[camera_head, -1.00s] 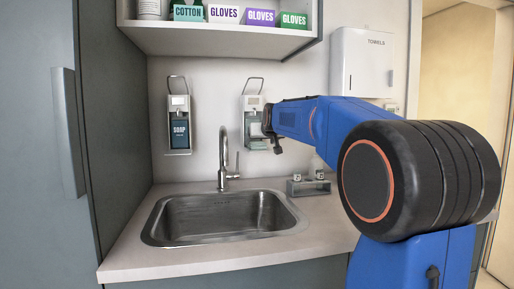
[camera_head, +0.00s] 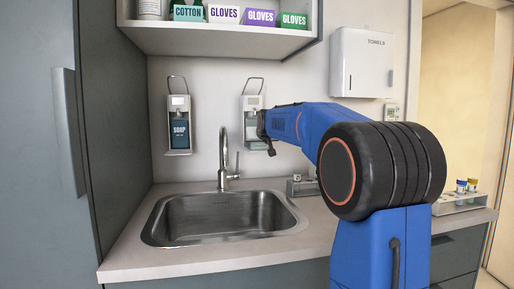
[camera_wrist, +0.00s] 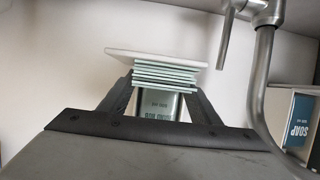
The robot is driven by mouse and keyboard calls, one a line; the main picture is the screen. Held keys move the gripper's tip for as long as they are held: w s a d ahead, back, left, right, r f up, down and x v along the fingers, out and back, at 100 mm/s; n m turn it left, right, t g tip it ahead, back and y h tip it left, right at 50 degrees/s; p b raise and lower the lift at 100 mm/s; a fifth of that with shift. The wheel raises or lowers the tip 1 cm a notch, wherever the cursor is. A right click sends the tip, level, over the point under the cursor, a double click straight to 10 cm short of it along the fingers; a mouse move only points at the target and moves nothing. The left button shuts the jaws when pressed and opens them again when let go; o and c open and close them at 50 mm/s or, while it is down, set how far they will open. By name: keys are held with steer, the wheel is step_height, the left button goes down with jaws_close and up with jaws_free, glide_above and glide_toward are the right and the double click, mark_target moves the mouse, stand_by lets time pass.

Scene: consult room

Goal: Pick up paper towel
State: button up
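No loose paper towel can be made out for sure. The white towel dispenser (camera_head: 361,63), marked TOWELS, hangs on the wall at the right of the head view. My gripper (camera_head: 264,132) is at the hand rub dispenser (camera_head: 251,110), far left of the towel dispenser. Its tips are small and partly hidden there. In the wrist view, my gripper (camera_wrist: 163,88) has its two dark fingers apart. A stack of thin pale layers under a white slab (camera_wrist: 157,60) shows at the fingertips. I cannot tell what it is or whether the fingers touch it.
The steel sink (camera_head: 215,218) and faucet (camera_head: 224,160) are left of my arm; the faucet (camera_wrist: 259,85) is close in the wrist view. A soap dispenser (camera_head: 180,130) and a shelf (camera_head: 215,40) with boxes are on the wall. A rack (camera_head: 460,203) with capped containers stands at the counter's right.

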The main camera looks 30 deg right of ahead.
steer(key=c, duration=0.6)
steer(key=shift+s+r, duration=0.2)
steer(key=shift+r, duration=0.5)
step_height(320, 180, up, 6)
steer(key=shift+f, duration=0.2)
steer(key=s+a, duration=0.1)
steer(key=s, duration=0.5)
steer(key=s+a, duration=0.2)
steer(key=s, duration=0.4)
steer(key=s+a, duration=0.2)
steer(key=s, duration=0.5)
steer(key=shift+a, duration=0.25)
